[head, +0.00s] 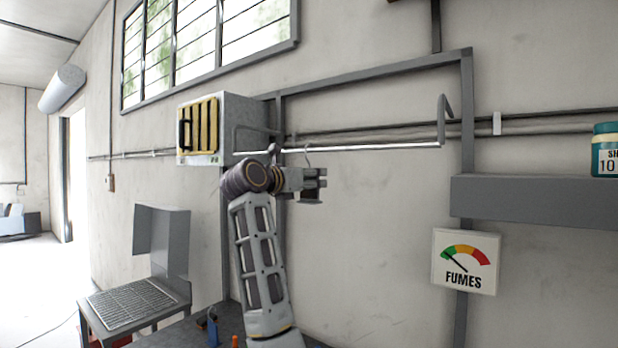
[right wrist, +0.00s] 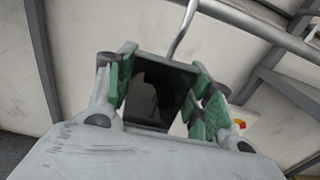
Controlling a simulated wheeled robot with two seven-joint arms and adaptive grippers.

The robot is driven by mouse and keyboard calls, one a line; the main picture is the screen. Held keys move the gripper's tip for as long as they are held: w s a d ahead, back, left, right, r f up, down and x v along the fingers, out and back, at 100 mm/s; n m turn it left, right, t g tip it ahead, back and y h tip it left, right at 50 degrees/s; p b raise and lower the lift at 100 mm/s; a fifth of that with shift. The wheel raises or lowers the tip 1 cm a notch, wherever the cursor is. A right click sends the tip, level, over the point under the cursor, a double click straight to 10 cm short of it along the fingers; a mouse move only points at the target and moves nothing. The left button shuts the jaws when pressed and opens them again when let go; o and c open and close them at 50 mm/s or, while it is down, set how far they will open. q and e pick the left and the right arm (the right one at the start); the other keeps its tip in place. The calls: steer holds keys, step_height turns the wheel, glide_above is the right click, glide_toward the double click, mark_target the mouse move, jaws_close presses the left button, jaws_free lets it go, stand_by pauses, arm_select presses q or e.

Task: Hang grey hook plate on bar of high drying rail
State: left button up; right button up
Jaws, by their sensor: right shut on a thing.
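The high drying rail's pale bar (head: 385,147) runs level along the wall, with an upturned grey bracket at its right end. My right gripper (head: 315,185) is just below the bar, left of its middle, shut on the grey hook plate (head: 310,198). In the right wrist view the dark plate (right wrist: 155,92) sits between the green finger pads. Its thin hook (right wrist: 182,35) rises from the plate to the top edge, close to the bar (right wrist: 265,35). The hook (head: 308,152) reaches about bar height in the head view. Whether it is over or touching the bar I cannot tell.
A yellow-fronted box (head: 200,130) is on the wall at the bar's left end. A grey shelf (head: 540,200) with a jar (head: 606,150) is at the right, above a FUMES sign (head: 466,262). Wall below the bar's right half is clear.

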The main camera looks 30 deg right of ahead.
steer(key=shift+f, duration=0.4)
steer(key=o, duration=1.2)
steer(key=v, duration=1.2)
steer(key=shift+f, duration=0.1)
stand_by(0.4)
